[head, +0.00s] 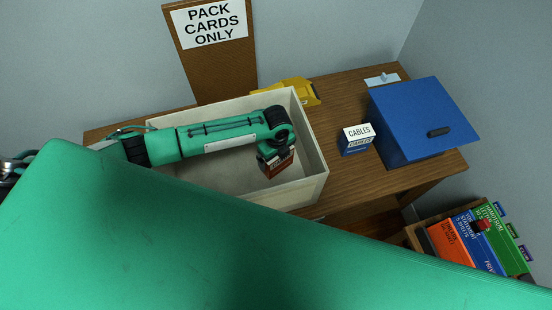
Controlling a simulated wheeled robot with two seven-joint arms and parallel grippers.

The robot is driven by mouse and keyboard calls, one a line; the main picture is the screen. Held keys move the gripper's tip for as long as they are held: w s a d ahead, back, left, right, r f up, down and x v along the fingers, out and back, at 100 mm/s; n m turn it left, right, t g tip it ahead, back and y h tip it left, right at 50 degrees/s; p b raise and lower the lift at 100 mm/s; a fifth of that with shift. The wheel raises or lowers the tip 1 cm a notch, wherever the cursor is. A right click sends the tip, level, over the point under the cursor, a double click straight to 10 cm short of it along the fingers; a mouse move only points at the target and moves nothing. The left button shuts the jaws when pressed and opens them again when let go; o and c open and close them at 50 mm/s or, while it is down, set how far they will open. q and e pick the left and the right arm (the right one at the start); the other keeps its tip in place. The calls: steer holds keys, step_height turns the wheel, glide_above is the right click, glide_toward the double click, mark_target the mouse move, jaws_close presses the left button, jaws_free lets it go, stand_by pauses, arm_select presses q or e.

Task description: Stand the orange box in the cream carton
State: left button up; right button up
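The cream carton (318,157) is a wide open-topped box on the wooden desk. The orange box (281,167), orange-red below with a dark upper part, is inside it near the right wall and looks roughly upright. My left arm reaches over the carton from the left and bends down at the wrist. My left gripper (274,152) is right at the top of the orange box. The wrist hides its fingers and part of the box, so I cannot tell whether it grips the box, or whether the box's base touches the carton floor. My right gripper is not in view.
A white and blue CABLES box (356,140) and a blue bin (420,118) stand right of the carton. A yellow object (300,91) lies behind it. A board reading PACK CARDS ONLY (210,24) leans behind. Colored binders (480,240) sit lower right. My green body covers the foreground.

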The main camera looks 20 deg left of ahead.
arm_select(q)
step_height(320, 180, down, 3)
steer(key=shift+p, duration=0.35)
steer(key=shift+f, duration=0.45)
steer(key=shift+f, duration=0.1)
steer(key=o, duration=0.6)
steer(key=shift+f, duration=0.1)
steer(key=shift+o, duration=0.4)
